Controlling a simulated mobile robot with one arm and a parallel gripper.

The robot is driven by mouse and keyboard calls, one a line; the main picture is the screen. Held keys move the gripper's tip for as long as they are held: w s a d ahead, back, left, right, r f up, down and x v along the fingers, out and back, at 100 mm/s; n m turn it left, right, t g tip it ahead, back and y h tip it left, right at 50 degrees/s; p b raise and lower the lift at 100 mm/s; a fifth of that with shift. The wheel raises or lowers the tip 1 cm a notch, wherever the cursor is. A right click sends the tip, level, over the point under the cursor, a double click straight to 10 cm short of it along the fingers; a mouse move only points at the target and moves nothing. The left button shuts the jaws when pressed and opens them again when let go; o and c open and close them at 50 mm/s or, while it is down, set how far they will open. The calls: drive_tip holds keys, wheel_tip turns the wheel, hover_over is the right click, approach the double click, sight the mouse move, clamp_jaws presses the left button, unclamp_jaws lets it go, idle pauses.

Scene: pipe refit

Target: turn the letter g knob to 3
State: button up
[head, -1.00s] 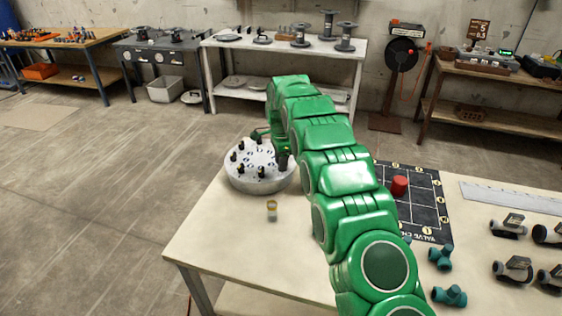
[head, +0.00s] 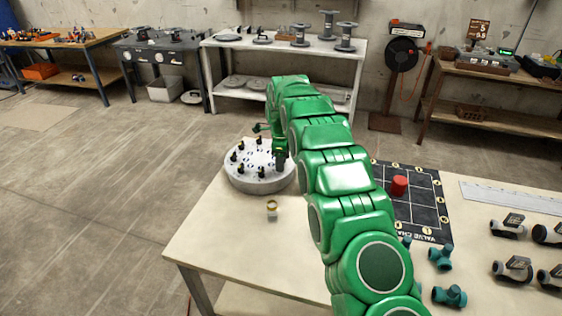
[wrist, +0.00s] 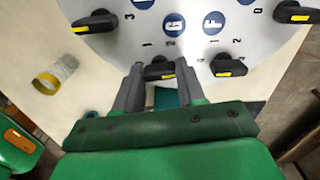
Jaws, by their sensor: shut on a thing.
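A round pale grey dial plate (head: 262,182) with black knobs around its rim stands at the left end of the table. In the wrist view the blue letter G disc (wrist: 174,24) is on the plate (wrist: 190,50), with the digits 1 and 2 beside it. The black letter g knob (wrist: 160,69), with a yellow mark, sits just outside that disc. My gripper (wrist: 160,78) is shut on this knob, one finger on each side. In the head view my gripper (head: 280,158) is at the plate's right side. The fingers hide part of the knob and its digits, so its setting is unclear.
Neighbouring knobs stand close on both sides, one by the letter F disc (wrist: 213,22) and one (wrist: 95,21) to the left. A small yellow-rimmed cylinder (head: 272,208) stands in front of the plate. A black mat (head: 428,205) with a red cylinder (head: 399,186) lies to the right.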

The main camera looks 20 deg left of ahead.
drive_tip(key=shift+a, duration=0.1)
drive_tip(key=o, duration=1.1)
drive_tip(key=shift+c, duration=0.2)
drive_tip(key=shift+r, duration=0.1)
wheel_tip(320, 180, up, 8)
drive_tip(key=shift+f, duration=0.2)
